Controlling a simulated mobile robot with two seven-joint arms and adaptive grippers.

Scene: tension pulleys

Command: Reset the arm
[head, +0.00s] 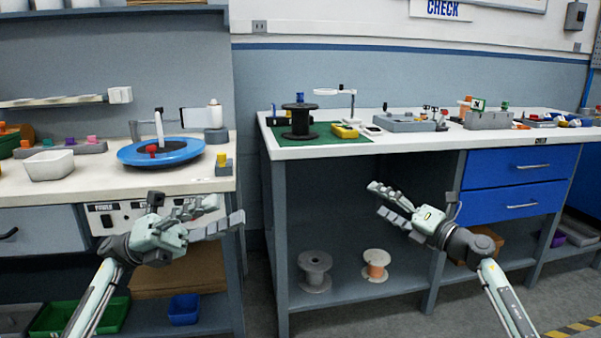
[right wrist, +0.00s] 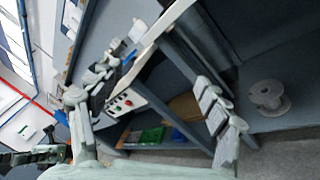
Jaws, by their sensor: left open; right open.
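My left gripper (head: 222,215) is open and empty in the head view. It hangs in front of the left workbench, beside its front right corner. My right gripper (head: 376,200) is open and empty in front of the open bay under the right workbench, pointing left. One finger of it (right wrist: 215,110) shows large in the right wrist view. On the left bench a blue round disc (head: 160,152) carries a small red part and an upright white post. Neither gripper touches anything that I can see.
The right bench (head: 420,141) carries a black spool (head: 300,120) on a green mat (head: 335,141) and several fixtures. A grey spool (head: 315,271) and an orange-wound spool (head: 376,265) stand on its lower shelf. A white bin (head: 49,165) sits on the left bench. A gap separates the benches.

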